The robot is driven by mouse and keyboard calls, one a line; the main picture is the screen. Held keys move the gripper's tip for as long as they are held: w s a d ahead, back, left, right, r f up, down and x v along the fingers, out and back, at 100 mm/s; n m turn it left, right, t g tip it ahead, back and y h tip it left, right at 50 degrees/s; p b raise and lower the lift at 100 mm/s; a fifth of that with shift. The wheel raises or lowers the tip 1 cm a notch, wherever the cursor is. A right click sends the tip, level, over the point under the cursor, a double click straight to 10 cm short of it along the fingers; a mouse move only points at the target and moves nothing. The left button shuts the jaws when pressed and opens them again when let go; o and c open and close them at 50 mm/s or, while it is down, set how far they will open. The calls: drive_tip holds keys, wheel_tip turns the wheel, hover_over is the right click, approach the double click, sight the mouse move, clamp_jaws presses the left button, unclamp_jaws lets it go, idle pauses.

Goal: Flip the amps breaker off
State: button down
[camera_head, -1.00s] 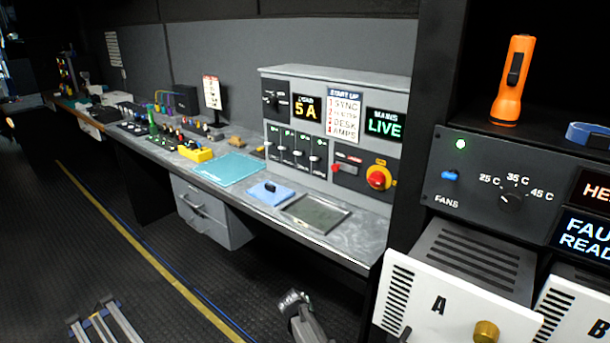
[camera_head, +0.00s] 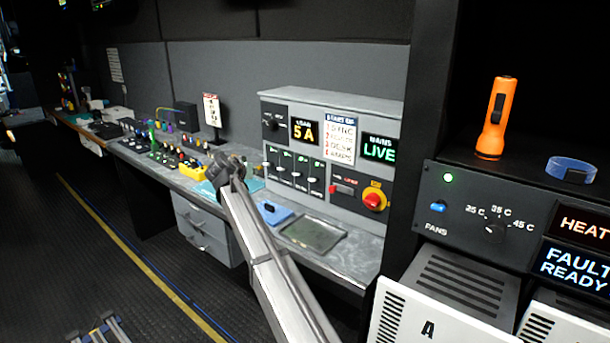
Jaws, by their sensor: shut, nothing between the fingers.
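The grey console (camera_head: 335,110) on the desk holds a bank of breakers (camera_head: 295,170) with several white levers in a row. Their small labels are too small to read, so I cannot pick out the amps breaker by name. The start-up card (camera_head: 341,139) above lists sync, heater, desk and amps. My gripper (camera_head: 228,168) is at the far end of my raised silver arm, in front of the desk and left of the breakers in the picture. It appears shut and empty, apart from the levers. Its fingertips are hard to make out.
The display (camera_head: 305,131) reads 5 A, and the mains display (camera_head: 379,149) reads LIVE. A red knob (camera_head: 374,199) is right of the breakers. A rack with an orange torch (camera_head: 495,118) stands at right.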

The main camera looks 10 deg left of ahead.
drive_tip(key=w+d+r+m+g+h, duration=0.1)
drive_tip(key=w+d+r+m+h, duration=0.1)
drive_tip(key=d, duration=0.5)
drive_tip(key=w+d+r+m+g+h+b, duration=0.1)
drive_tip(key=d+m, duration=0.3)
drive_tip(key=d, duration=0.4)
drive_tip(key=shift+w+r+g+h, duration=0.45)
drive_tip(key=shift+r+g+h, duration=0.2)
drive_tip(key=shift+r, duration=0.25)
drive_tip(key=shift+d, duration=0.1)
drive_tip(key=p, duration=0.2)
hover_over(313, 180)
drive_tip(key=w, duration=0.1)
drive_tip(key=f, duration=0.5)
drive_tip(key=shift+a+f, duration=0.2)
drive_tip(key=shift+a, duration=0.15)
drive_tip(key=shift+s+a+f+p, duration=0.15)
drive_tip(key=shift+s+f+p, duration=0.05)
drive_tip(key=shift+f, duration=0.45)
drive_tip(key=shift+s+a+f+p, duration=0.1)
drive_tip(key=shift+s+f+p, duration=0.15)
drive_tip(key=shift+f, duration=0.4)
drive_tip(key=shift+s+a+f+p, duration=0.15)
drive_tip(key=shift+s+f, duration=0.05)
drive_tip(key=shift+f, duration=0.45)
drive_tip(key=shift+d+f, duration=0.1)
